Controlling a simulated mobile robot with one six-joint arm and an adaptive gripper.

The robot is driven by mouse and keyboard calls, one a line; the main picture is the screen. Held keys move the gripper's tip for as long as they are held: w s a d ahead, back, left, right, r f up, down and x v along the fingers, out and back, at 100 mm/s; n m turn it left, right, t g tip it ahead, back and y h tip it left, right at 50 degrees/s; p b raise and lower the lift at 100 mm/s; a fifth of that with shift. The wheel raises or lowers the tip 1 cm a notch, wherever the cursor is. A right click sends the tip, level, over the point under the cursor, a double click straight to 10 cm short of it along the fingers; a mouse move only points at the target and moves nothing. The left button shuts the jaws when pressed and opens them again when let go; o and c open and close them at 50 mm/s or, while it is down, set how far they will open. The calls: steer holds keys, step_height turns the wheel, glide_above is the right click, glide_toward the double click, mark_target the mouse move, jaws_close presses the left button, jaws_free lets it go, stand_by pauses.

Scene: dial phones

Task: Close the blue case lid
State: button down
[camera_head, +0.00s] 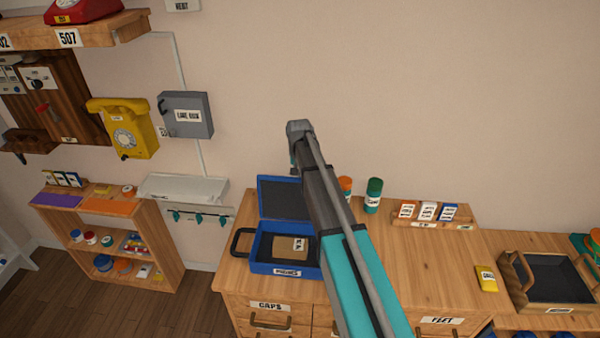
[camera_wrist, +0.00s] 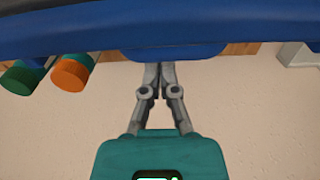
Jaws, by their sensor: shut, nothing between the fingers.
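The blue case (camera_head: 262,267) stands on the wooden cabinet top, with a carrying handle on its left side. Its lid (camera_head: 283,198) stands open and roughly upright at the back, dark inside with a blue rim. My arm crosses in front of the lid's right part, and my gripper is mostly hidden in the head view. In the wrist view my gripper (camera_wrist: 159,72) is shut and empty. Its fingertips are right at the edge of a wide blue band, the lid (camera_wrist: 200,45); whether they touch it I cannot tell.
An orange-topped jar (camera_head: 345,185) and a green-topped jar (camera_head: 374,195) stand right of the lid, close to my arm. A brown labelled box (camera_head: 287,244) lies inside the case. Farther right are a card rack (camera_head: 432,223), a yellow packet (camera_head: 486,279) and a wooden tray (camera_head: 515,287).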

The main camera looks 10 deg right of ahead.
stand_by(0.4)
steer(key=shift+s+a, duration=0.15)
steer(key=shift+a, duration=0.05)
